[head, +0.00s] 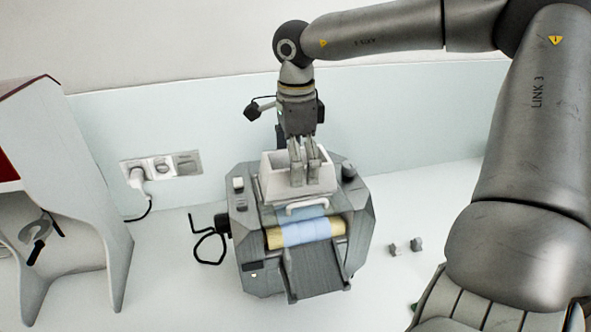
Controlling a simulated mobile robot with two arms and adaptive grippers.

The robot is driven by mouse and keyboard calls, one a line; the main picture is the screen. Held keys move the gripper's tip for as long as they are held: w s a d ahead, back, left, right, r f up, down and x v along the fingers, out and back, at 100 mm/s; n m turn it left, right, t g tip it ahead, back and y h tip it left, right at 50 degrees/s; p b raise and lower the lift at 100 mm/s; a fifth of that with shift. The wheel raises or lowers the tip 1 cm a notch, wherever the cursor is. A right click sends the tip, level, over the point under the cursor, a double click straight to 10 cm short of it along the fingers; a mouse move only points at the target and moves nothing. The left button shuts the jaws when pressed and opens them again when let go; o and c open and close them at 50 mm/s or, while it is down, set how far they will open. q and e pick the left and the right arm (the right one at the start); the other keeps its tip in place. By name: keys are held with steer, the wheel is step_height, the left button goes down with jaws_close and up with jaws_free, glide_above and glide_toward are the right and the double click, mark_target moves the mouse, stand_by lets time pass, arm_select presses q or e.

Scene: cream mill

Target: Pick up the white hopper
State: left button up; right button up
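The white hopper (274,188) is an open-topped box on top of the grey mill (247,250), with a white handle-like bar at its front. My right gripper (304,182) points down from above, with its fingers close together at the hopper's opening. The fingers cover part of the hopper. I cannot tell whether they grip one of its walls or only reach into it. My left gripper is not in view.
The mill has a yellow and blue roller (306,231) and a black crank (208,246) on its left. A white and red shelf (90,215) stands at left. Two small grey pieces (405,246) lie right of the mill. A wall socket (161,167) with a plug is behind.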

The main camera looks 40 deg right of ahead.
steer(key=shift+d+f+p, duration=0.15)
steer(key=shift+f+p, duration=0.25)
steer(key=shift+f, duration=1.15)
steer(key=c, duration=1.2)
